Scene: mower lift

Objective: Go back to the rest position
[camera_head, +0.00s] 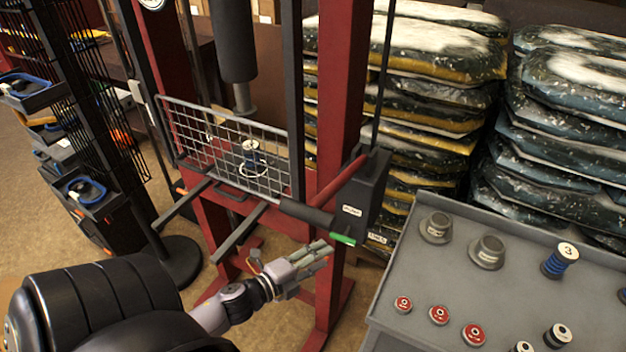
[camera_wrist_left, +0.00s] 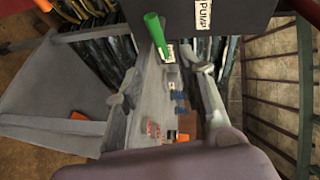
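The green tip (camera_wrist_left: 155,30) shows there beyond the fingers, below the dark pump box with the PUMP label (camera_wrist_left: 203,17). Whether a finger touches the lever is not clear. My right gripper is in neither view.
A wire mesh guard (camera_head: 215,145) covers the press; a blue-white part stands behind it. A grey table (camera_head: 450,275) with small parts is close on the right. A dark rack (camera_head: 90,120) stands left. Stacked bags (camera_head: 430,100) fill the back.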

